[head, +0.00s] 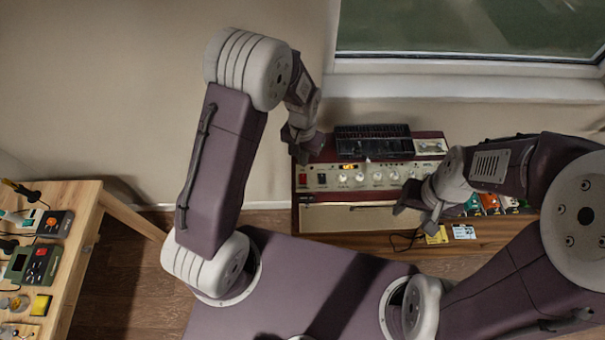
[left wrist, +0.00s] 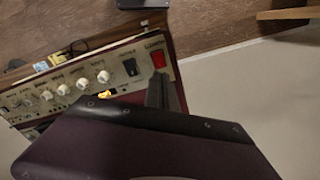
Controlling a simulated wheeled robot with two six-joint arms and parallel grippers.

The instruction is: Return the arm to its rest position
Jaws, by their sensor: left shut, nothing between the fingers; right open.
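My left gripper (head: 305,148) is shut and empty in the head view, at the left end of a dark red amplifier (head: 318,158). In the left wrist view, a dark finger of my left gripper (left wrist: 157,92) shows in front of the amplifier's panel, near a red switch (left wrist: 158,60). I cannot tell whether it touches the panel. My right gripper (head: 418,205) is open and empty in the head view, in front of the amplifier's right end. Both arms are bent and reach out over the area in front of the wall.
The amplifier has a row of white knobs and a lit orange lamp (head: 349,167). A black box (head: 372,141) lies on its top. Small colored pedals (head: 489,203) and yellow and white cards (head: 463,232) lie right. A wooden workbench (head: 88,205) with devices stands left. A window is above.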

